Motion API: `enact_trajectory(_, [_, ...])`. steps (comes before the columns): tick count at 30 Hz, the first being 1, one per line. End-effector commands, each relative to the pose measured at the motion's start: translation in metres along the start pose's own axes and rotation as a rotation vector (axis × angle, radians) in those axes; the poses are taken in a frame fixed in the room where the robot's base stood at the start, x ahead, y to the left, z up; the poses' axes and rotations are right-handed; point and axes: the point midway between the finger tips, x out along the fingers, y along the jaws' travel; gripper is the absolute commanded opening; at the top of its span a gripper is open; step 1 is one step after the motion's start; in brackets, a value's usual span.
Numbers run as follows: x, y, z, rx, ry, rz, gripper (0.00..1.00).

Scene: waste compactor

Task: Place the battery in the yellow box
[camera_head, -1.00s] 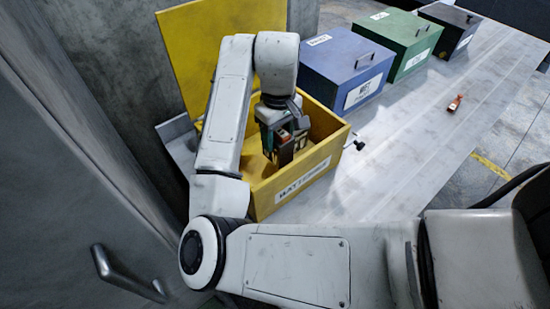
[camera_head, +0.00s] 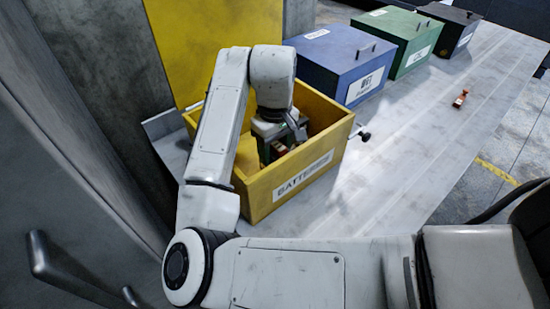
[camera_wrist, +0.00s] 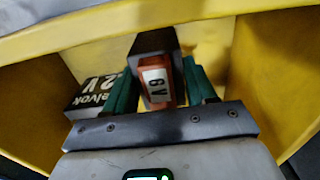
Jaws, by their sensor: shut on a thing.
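The yellow box (camera_head: 258,195) stands open at the near end of the table, with its lid (camera_head: 195,45) raised at the back. Its front label begins "BATT". My gripper (camera_head: 275,150) is down inside the box. In the wrist view, my gripper (camera_wrist: 155,95) has its green fingers shut on the battery (camera_wrist: 156,82), an orange and dark block marked "6V". A second, black battery (camera_wrist: 92,92) with a white "12V"-like label sits at the left inside the box. The yellow walls (camera_wrist: 250,60) surround them. Whether the held battery touches the box floor cannot be told.
A blue box (camera_head: 335,58), a green box (camera_head: 400,40) and a black box (camera_head: 450,25) stand closed in a row farther along the table. A small orange-red object (camera_head: 460,99) lies on the table.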

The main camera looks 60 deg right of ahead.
Motion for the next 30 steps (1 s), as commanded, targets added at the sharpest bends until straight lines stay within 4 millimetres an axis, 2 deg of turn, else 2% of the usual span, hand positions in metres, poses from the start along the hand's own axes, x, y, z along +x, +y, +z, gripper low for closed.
enact_trajectory(1, [0.0105,-0.0004,-0.0004,0.000,0.002,0.000,0.00])
enact_trajectory(3, [0.0151,-0.0003,-0.0003,0.000,0.001,0.000,0.00])
enact_trajectory(17, [0.0174,0.0000,-0.0001,0.000,0.000,0.001,0.00])
enact_trajectory(18, [0.0184,-0.0001,0.0000,0.000,0.000,0.000,0.57])
enact_trajectory(25, [0.0183,0.0000,0.0001,0.000,0.000,0.000,0.80])
enact_trajectory(30, [0.0183,0.0000,0.0001,0.000,0.000,0.000,0.81])
